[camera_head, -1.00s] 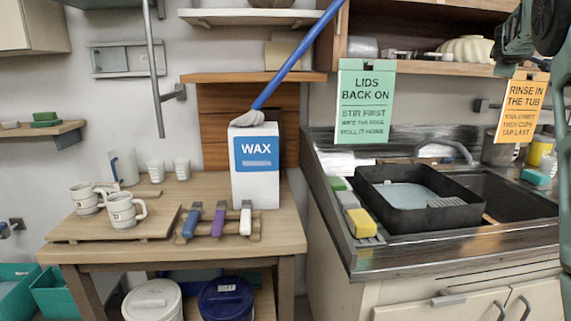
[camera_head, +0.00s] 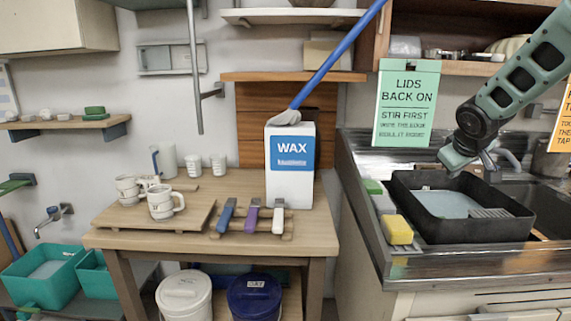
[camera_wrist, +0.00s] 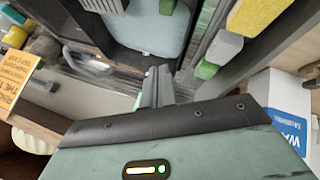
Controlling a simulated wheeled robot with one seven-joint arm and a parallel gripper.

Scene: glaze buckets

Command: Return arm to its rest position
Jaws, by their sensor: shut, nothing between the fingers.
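The tub, holding pale water, also shows at the top of the wrist view (camera_wrist: 110,45). My arm reaches down to it from the upper right of the head view.
The white WAX box (camera_head: 290,185) stands on the wooden table (camera_head: 320,235) with a blue-handled tool above it. A yellow sponge (camera_head: 397,229) lies left of the tub. A green LIDS BACK ON sign (camera_head: 407,100) hangs behind. Space between box and sink is clear.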

